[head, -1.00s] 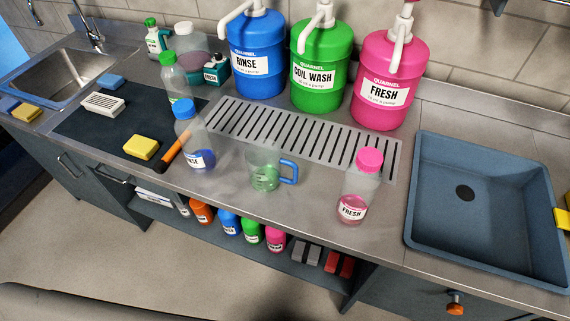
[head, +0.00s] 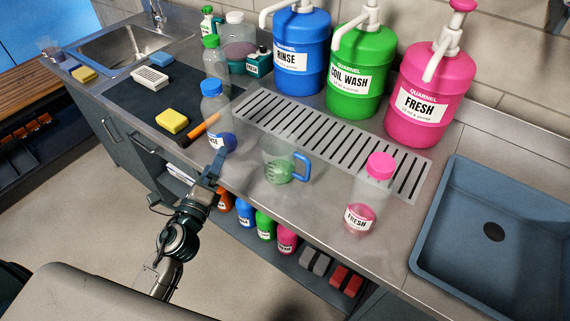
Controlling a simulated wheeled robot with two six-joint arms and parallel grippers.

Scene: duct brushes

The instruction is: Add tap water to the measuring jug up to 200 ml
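The clear measuring jug (head: 277,161) with a blue handle stands upright on the steel counter, just in front of the drain grate. Green shows in its lower part; I cannot tell whether this is liquid or print, nor read the level. A chrome tap (head: 157,14) stands at the steel sink (head: 125,50) at the far left. My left gripper (head: 214,166) is at the counter's front edge, left of the jug and just below the blue-capped bottle. Its fingers are small and seen edge-on, so their opening is unclear. My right gripper is out of view.
A blue-capped bottle (head: 217,115) stands left of the jug and a pink-capped bottle (head: 369,190) right of it. Large pump containers, blue (head: 300,45), green (head: 358,75) and pink (head: 425,100), line the back. A yellow sponge (head: 172,121) lies on the dark mat. A blue basin (head: 500,235) is at right.

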